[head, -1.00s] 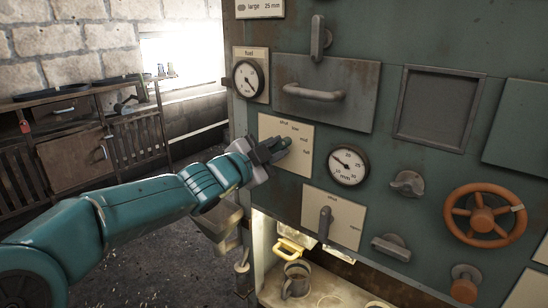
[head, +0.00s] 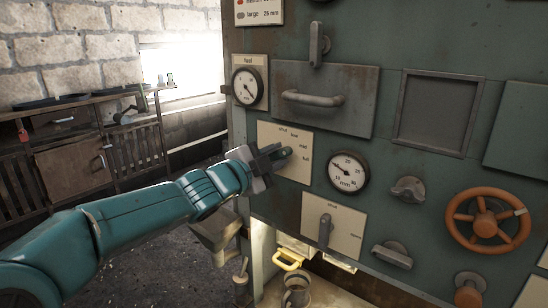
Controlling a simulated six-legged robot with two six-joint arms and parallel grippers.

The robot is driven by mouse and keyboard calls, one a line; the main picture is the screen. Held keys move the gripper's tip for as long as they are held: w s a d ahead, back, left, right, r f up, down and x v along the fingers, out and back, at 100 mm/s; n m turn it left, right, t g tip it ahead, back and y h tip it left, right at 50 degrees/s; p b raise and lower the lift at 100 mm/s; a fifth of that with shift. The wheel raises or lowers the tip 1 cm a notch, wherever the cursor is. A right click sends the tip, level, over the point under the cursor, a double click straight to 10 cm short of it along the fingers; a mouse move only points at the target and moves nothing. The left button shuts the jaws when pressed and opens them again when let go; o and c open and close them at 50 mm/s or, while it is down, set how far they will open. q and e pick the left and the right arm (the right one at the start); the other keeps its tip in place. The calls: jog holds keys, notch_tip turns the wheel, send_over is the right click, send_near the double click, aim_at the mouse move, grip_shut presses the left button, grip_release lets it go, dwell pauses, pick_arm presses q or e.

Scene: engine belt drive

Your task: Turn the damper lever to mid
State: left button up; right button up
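A pale plate (head: 290,171) on the green engine panel carries the marks shut, low, mid and full. The tip of a grey-green lever (head: 287,152) shows on it, pointing right, about between mid and full; I cannot read it exactly. My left gripper (head: 274,155) is at this lever, with its dark fingers over or beside it. They hide the lever's pivot and most of its length, and whether they are shut on it I cannot tell. No damper name is readable on the plate. My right gripper is not in view.
A round gauge (head: 348,172) sits close right of the plate, a fuel gauge (head: 247,87) above left. A handled door (head: 325,97) is above. Below is another plate with an upright lever (head: 325,231). An orange handwheel (head: 487,220) is at right.

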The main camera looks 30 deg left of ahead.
pick_arm(q)
jog(key=shift+o, duration=1)
jog(key=s+a+p, duration=0.1)
jog(key=s, duration=1.5)
jog(key=shift+s+a, duration=0.15)
